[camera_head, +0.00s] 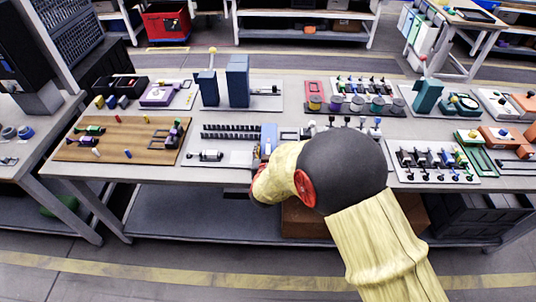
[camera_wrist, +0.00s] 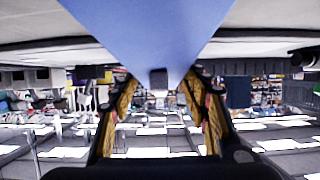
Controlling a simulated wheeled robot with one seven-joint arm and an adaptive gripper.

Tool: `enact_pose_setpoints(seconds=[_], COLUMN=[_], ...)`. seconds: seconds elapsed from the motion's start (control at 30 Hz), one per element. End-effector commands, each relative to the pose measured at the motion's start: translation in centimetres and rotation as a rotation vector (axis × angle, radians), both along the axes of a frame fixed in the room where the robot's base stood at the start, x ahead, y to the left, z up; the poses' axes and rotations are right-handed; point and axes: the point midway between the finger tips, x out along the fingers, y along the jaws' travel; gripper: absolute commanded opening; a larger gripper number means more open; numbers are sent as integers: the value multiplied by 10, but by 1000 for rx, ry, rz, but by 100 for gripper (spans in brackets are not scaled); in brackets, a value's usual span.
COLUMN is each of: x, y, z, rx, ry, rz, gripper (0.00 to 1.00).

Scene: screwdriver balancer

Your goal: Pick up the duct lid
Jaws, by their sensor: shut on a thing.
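A flat blue piece, which I take to be the duct lid (camera_wrist: 150,30), fills the top middle of the wrist view and narrows downward between my fingers. My gripper (camera_wrist: 162,84) is shut on it, with a yellow-padded finger on each side. In the head view the blue piece (camera_head: 268,138) shows just beyond my gripper (camera_head: 260,158), beside the dark slotted duct strips (camera_head: 230,133) on a pale board. My forearm and wrist hide part of the gripper and whatever lies below it. I cannot tell whether the blue piece touches the board.
A wooden board (camera_head: 120,145) with small parts lies at the left of the workbench. Blue upright blocks (camera_head: 237,80) stand behind the duct board. Boards with spools, green parts (camera_head: 428,96) and screwdriver-like tools fill the right. The bench's front edge lies under my arm.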

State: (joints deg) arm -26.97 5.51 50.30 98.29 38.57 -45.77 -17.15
Motion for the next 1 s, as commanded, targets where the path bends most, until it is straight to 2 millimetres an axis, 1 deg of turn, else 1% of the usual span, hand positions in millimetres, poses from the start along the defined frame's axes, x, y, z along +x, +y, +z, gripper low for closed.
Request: enact_pose_setpoints(seconds=[0.03,0.17,0.37,0.47,0.57,0.7,0.73,0.77,0.87,1.0], x=[0,0,0,0,0,1,-3,-8,-26,-53], y=[0,0,0,0,0,0,1,2,2,3], z=[0,0,2,6,15,37,42,47,69,101], rx=[0,0,0,1,1,2,2,1,1,2], ry=[0,-1,-1,-1,-2,-4,-4,-3,-4,-3], rz=[0,0,0,0,0,0,1,3,3,2], gripper=[22,15,15,15,15,15,15,15,15,15])
